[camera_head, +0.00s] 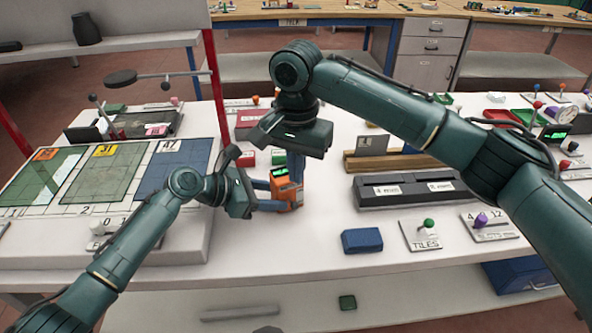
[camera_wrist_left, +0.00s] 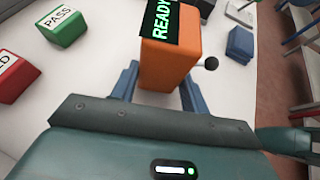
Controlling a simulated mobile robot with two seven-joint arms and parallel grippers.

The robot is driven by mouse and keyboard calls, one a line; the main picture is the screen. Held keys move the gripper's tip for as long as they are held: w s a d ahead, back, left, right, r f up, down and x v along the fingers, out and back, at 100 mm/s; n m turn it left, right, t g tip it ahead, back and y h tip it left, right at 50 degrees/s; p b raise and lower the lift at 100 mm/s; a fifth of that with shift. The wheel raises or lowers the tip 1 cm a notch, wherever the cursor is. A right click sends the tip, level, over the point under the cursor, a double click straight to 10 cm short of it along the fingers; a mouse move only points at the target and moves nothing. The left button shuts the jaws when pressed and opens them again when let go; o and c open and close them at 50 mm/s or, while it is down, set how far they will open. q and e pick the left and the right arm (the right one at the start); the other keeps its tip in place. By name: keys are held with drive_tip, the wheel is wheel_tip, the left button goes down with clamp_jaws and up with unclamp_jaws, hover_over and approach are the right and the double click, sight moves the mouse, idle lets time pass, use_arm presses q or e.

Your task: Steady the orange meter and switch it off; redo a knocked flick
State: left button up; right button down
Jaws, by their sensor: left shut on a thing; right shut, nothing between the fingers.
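The orange meter (camera_head: 288,193) stands on the white table near the middle of the head view. My left gripper (camera_head: 279,194) is shut on it, one finger on each side. In the left wrist view the meter (camera_wrist_left: 168,62) is between the blue fingers, and its lit green display (camera_wrist_left: 160,18) reads READY. A small lever with a black ball (camera_wrist_left: 211,62) sticks out from its side; its exact switch position is unclear. My right gripper (camera_head: 296,170) is shut and empty, fingers pointing down just behind the meter; whether they touch it cannot be told.
A green PASS block (camera_wrist_left: 65,27) and a red block (camera_wrist_left: 14,76) lie beside the meter. A blue block (camera_head: 362,240) and a TILES lever plate (camera_head: 420,236) are to the right. A black two-slot tray (camera_head: 412,190) lies behind them. The table front is clear.

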use_arm(q)
drive_tip(key=o, duration=0.8)
drive_tip(key=shift+o, duration=0.2)
drive_tip(key=shift+a, duration=0.1)
